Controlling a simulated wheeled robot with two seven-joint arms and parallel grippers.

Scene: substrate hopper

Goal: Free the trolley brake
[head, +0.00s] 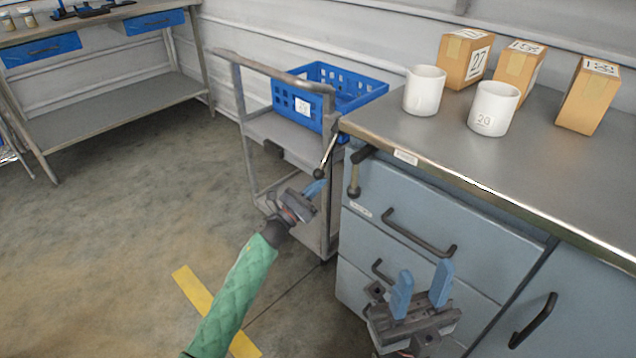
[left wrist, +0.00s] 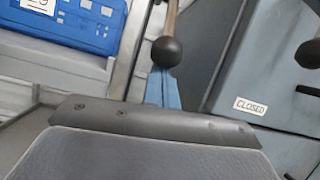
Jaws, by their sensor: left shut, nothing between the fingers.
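The grey trolley (head: 240,95) stands against the left end of the bench. A thin lever (head: 328,150) with a dark ball knob (head: 319,173) hangs at its right post, tilted; I take it to be the brake lever. The knob also shows in the left wrist view (left wrist: 166,52), just beyond my blue fingertips. My left gripper (head: 316,187) is shut and empty, right by the knob; I cannot tell whether they touch. My right gripper (head: 424,288) is open and empty in front of the drawers.
A blue crate (head: 330,90) sits on the trolley's top. A second ball-ended lever (head: 354,180) is on the cabinet (head: 440,215) close by on the right, near a "CLOSED" label (left wrist: 250,106). White mugs (head: 424,90) and boxes (head: 465,58) stand on the bench.

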